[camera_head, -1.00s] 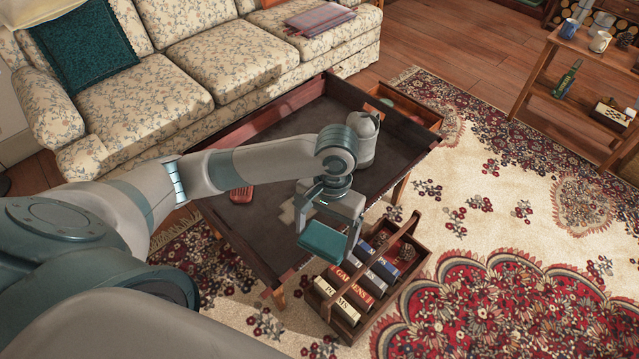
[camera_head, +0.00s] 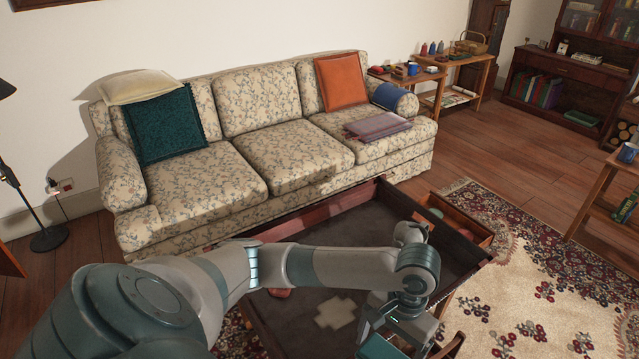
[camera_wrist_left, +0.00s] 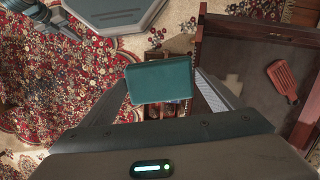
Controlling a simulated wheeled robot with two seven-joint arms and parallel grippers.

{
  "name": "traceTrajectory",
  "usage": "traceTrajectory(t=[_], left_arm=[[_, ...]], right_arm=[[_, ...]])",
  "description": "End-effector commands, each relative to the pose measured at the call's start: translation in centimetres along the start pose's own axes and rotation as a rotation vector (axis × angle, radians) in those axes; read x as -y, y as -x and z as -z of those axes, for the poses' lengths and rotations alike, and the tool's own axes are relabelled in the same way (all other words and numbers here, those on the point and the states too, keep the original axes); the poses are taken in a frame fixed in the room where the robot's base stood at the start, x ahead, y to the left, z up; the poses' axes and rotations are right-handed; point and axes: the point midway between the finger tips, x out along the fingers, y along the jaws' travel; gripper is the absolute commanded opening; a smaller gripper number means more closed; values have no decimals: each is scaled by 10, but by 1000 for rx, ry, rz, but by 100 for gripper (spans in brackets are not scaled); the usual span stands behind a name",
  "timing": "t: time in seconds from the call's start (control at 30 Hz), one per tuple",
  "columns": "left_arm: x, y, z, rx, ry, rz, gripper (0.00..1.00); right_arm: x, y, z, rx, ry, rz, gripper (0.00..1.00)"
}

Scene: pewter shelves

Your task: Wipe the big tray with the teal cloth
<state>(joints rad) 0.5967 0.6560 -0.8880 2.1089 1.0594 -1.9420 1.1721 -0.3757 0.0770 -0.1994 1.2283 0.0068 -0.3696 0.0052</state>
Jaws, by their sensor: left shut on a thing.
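The big tray (camera_head: 368,232) is a wide dark tray with raised brown sides, set in front of the sofa. It also shows at the right of the left wrist view (camera_wrist_left: 238,62). My left gripper (camera_head: 392,334) is shut on the teal cloth (camera_head: 378,349), a folded block between its fingers in the wrist view (camera_wrist_left: 158,82). The cloth hangs near the tray's front side, and I cannot tell its height or any contact. A pale patch (camera_head: 336,313) marks the tray floor. A red slotted item (camera_wrist_left: 283,80) lies in the tray. My right gripper is out of view.
The floral sofa (camera_head: 245,165) stands close behind the tray. A smaller wooden box (camera_head: 458,222) adjoins the tray's right end. A wooden side table (camera_head: 600,190) stands at the right. Patterned rug (camera_head: 540,290) lies open to the right.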

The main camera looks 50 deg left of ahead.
Motion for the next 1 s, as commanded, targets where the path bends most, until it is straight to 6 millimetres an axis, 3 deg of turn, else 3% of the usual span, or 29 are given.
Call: traceTrajectory(t=[0.27, 0.47, 0.6, 0.8, 1.0], left_arm=[[2, 15, 63, 2, 264, -40, 67], [26, 23, 130, 4, 574, -87, 67], [56, 21, 172, 5, 803, -121, 67], [114, 3, 214, 8, 1141, -171, 67], [186, -43, 222, 11, 1499, -222, 67]], right_arm=[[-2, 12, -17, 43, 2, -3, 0], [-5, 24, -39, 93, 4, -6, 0], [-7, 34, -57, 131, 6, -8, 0], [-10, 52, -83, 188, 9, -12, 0], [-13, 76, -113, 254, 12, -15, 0]])
